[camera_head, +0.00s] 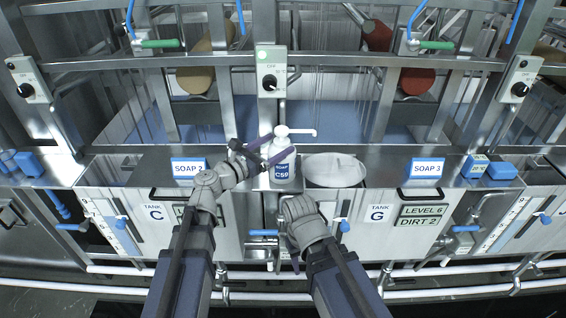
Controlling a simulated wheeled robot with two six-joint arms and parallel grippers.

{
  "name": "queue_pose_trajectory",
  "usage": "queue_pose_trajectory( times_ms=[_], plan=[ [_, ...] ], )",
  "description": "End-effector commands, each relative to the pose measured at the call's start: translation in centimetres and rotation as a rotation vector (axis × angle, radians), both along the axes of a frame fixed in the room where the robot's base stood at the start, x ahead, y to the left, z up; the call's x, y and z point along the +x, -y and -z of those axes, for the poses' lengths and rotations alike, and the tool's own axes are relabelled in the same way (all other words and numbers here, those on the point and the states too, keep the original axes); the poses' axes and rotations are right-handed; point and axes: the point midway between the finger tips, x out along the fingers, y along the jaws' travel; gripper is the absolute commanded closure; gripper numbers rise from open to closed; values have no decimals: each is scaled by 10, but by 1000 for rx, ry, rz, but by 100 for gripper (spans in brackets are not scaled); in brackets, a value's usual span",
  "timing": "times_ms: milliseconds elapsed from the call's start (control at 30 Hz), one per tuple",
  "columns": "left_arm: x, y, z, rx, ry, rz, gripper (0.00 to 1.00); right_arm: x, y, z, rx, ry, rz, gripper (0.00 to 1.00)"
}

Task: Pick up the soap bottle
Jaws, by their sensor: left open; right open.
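The soap bottle (283,168) is white with a blue label and a white pump spout that points right. It stands upright on the steel ledge between the two soap signs. My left gripper (262,153) is open at the bottle's left side, with its dark fingers by the bottle's upper part. I cannot tell whether they touch it. My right gripper (297,207) is lower, in front of the ledge below the bottle, and its fingers are mostly hidden by its wrist.
A left soap sign (188,167) and a SOAP 3 sign (427,168) stand on the ledge. A control box (270,72) hangs on a post behind the bottle. Blue blocks (502,171) sit at far right.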

Motion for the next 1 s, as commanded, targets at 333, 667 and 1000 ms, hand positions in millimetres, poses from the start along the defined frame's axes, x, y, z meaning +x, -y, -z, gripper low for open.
queue_pose_trajectory(
  times_ms=[333,667,1000],
  plan=[
    [15,13,2,1,1,2,7,0,0,2,0,0,0,50],
    [46,40,3,1,1,1,7,0,0,3,0,0,0,50],
    [46,41,3,1,1,0,22,0,0,3,0,0,0,50]
  ],
)
